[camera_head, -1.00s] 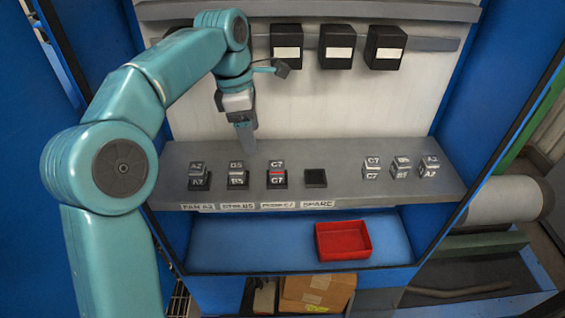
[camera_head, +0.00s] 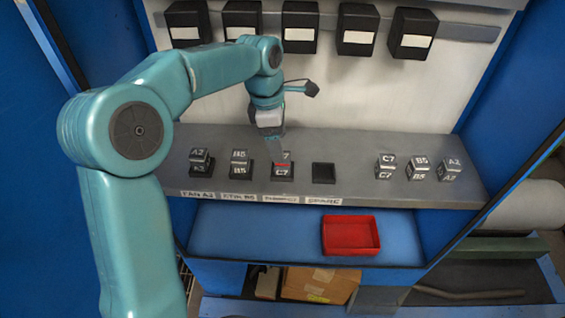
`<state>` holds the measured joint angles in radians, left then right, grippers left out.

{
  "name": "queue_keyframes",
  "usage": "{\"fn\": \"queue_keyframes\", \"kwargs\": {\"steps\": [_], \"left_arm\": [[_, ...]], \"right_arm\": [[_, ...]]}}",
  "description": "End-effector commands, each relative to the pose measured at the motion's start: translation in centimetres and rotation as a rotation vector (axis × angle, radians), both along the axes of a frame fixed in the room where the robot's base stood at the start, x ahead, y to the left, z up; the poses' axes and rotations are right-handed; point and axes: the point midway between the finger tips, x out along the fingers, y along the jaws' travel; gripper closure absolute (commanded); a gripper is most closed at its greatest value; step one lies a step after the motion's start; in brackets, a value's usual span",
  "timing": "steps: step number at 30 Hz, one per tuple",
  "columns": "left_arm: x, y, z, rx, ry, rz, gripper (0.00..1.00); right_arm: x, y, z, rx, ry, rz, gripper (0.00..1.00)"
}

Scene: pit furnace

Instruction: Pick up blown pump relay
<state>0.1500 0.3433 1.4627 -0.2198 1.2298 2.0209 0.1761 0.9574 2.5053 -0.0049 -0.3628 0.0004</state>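The pump relay (camera_head: 284,171), a grey cube marked C7 with a red mark, sits in its dark socket on the grey shelf, behind the PUMP C7 label, which reads poorly now. My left gripper (camera_head: 277,148) points down at the relay's back and top edge and partly covers its top. I cannot tell whether the fingers touch it or how far apart they are. My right gripper is not in view.
Relays A2 (camera_head: 200,162) and B5 (camera_head: 240,163) sit to the left. An empty spare socket (camera_head: 323,173) is just right. Loose relays C7 (camera_head: 385,166), B5 (camera_head: 418,169) and A2 (camera_head: 450,169) stand farther right. A red tray (camera_head: 350,252) lies below. Black boxes (camera_head: 356,30) hang behind.

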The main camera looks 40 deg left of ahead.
Motion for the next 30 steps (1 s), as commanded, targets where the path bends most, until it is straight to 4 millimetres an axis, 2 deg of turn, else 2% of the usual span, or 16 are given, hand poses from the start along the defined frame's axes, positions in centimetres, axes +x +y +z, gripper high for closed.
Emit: {"fn": "queue_keyframes", "kwargs": {"steps": [7, 12, 15, 23, 28, 30], "left_arm": [[0.2, -0.4, -2.2, -0.001, 0.004, -0.002, 0.28], [0.5, -0.7, -5.0, -0.001, 0.004, -0.002, 0.28], [0.7, -0.8, -6.0, -0.001, 0.003, -0.001, 0.28], [0.8, -0.8, -6.3, 0.000, 0.000, -0.001, 0.28], [0.7, -0.8, -6.3, 0.000, 0.001, -0.001, 0.83], [0.7, -0.8, -6.3, 0.000, 0.001, -0.001, 0.85]], "right_arm": [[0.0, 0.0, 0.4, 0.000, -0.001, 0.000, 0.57], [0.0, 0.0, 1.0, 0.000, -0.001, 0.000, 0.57], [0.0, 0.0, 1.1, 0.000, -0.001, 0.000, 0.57], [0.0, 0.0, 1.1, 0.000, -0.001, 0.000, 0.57], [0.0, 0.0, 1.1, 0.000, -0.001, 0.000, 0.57], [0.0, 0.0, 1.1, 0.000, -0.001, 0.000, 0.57]]}}
